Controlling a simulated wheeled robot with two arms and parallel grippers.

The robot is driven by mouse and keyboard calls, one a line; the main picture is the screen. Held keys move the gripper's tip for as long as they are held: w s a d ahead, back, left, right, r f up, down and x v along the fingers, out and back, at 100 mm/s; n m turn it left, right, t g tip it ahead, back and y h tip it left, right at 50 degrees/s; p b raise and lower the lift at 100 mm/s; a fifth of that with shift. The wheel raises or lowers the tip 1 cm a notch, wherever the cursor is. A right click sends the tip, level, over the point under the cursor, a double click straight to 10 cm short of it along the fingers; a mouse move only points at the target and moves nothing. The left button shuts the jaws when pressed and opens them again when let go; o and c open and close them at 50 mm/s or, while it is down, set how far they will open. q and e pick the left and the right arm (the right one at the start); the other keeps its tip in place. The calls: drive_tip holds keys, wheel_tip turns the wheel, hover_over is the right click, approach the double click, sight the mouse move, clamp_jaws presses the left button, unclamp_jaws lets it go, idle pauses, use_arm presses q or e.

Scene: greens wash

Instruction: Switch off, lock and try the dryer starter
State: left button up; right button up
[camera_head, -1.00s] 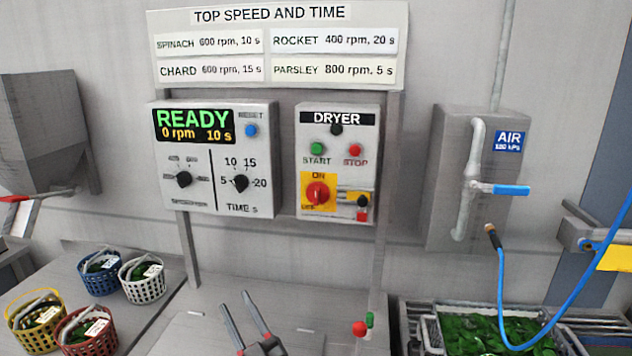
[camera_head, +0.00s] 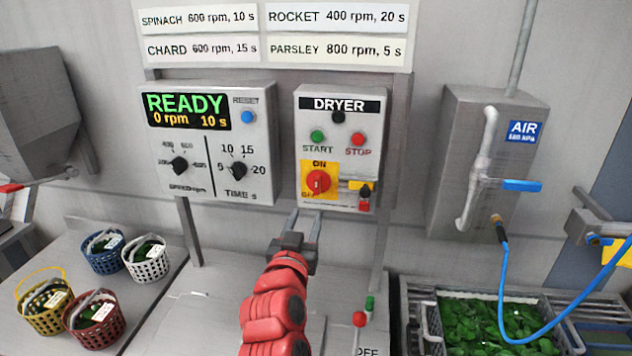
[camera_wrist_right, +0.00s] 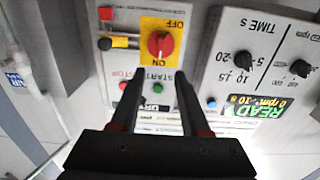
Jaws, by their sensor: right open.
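The grey dryer starter box (camera_head: 338,104) is on the wall panel, with a green START button (camera_head: 317,136) and a red STOP button (camera_head: 358,139). Below them is a red rotary knob (camera_head: 318,181) on a yellow ON/OFF plate. A yellow tab with a small black and red piece (camera_head: 364,198) is right of the knob. My right gripper (camera_head: 305,214) is open and empty, just below the box. In the right wrist view, upside down, the open fingers (camera_wrist_right: 157,82) point toward the red knob (camera_wrist_right: 160,43), apart from it. My left gripper is out of view.
A speed and time box (camera_head: 207,145) reading READY is left of the starter. Baskets of greens (camera_head: 103,251) stand on the left bench. An air box (camera_head: 497,160) with a blue hose (camera_head: 525,335) and a crate of greens (camera_head: 490,318) are at right.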

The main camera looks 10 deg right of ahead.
sight(316, 187)
drive_tip(key=p+x, duration=0.4)
drive_tip(key=x, duration=0.7)
drive_tip(key=shift+w+d+r, duration=0.1)
drive_tip(key=shift+w, duration=0.3)
drive_tip(key=shift+w+d+f, duration=0.15)
drive_tip(key=shift+w+f, duration=0.05)
drive_tip(key=shift+w, duration=0.2)
clamp_jaws()
